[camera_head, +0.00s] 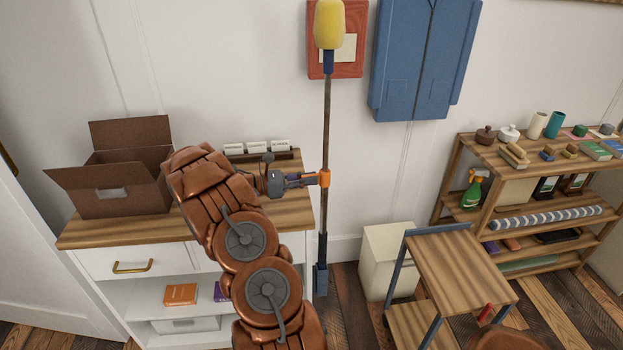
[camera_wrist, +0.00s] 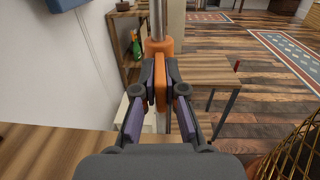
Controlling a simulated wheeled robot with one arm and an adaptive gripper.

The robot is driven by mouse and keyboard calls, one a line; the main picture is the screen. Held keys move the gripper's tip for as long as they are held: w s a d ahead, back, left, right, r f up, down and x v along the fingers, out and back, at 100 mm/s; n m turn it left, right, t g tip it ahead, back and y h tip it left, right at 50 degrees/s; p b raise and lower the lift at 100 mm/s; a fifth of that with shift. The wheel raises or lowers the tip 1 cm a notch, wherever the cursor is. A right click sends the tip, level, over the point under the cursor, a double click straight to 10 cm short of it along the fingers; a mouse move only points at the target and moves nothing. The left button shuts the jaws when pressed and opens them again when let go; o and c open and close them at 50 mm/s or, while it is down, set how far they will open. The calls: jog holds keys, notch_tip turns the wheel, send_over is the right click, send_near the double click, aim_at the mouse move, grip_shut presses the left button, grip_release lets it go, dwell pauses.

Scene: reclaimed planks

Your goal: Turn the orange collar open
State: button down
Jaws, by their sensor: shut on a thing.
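The orange collar (camera_head: 324,178) sits around a thin upright pole (camera_head: 326,120) with a yellow head (camera_head: 329,24) at its top and a dark blue foot (camera_head: 321,280) at its bottom. My gripper (camera_head: 314,179) reaches the collar from the left. In the wrist view, the collar (camera_wrist: 159,47) rings the pole, and an orange part runs down from it between my gripper's fingers (camera_wrist: 160,85). The fingers are shut on that orange part. From these frames I cannot tell how far the collar is turned.
A cabinet (camera_head: 80,234) with an open cardboard box (camera_head: 125,170) stands at the left. A small wooden cart (camera_head: 455,268) stands right of the pole, with a cream bin (camera_head: 385,262) behind it. A shelf (camera_head: 470,150) with several items is farther right. The wall is close behind.

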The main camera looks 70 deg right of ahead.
jog(key=c, duration=1.2)
grip_release()
jog(key=shift+c, duration=0.2)
jog(key=v, duration=1.2)
jog(key=shift+r, duration=0.1)
jog(key=s+a+r+m+t+y+p, duration=0.1)
jog(key=s+a+r+m+t+y, duration=0.15)
jog(key=a+r, duration=0.4)
jog(key=s+a+r+m+t+y+p, duration=0.1)
jog(key=s+a+r+t, duration=0.15)
jog(key=a, duration=0.65)
jog(key=s+a+m+t+y, duration=0.1)
jog(key=s+a, duration=0.3)
jog(key=a, duration=0.6)
jog(key=s+a+m+t+y+p, duration=0.1)
jog(key=s+a+t+y, duration=0.2)
jog(key=a, duration=0.8)
jog(key=s+a+m+t+y, duration=0.1)
jog(key=s+a+t+y, duration=0.2)
jog(key=s+a, duration=0.3)
jog(key=a+r+t, duration=0.1)
jog(key=a, duration=0.4)
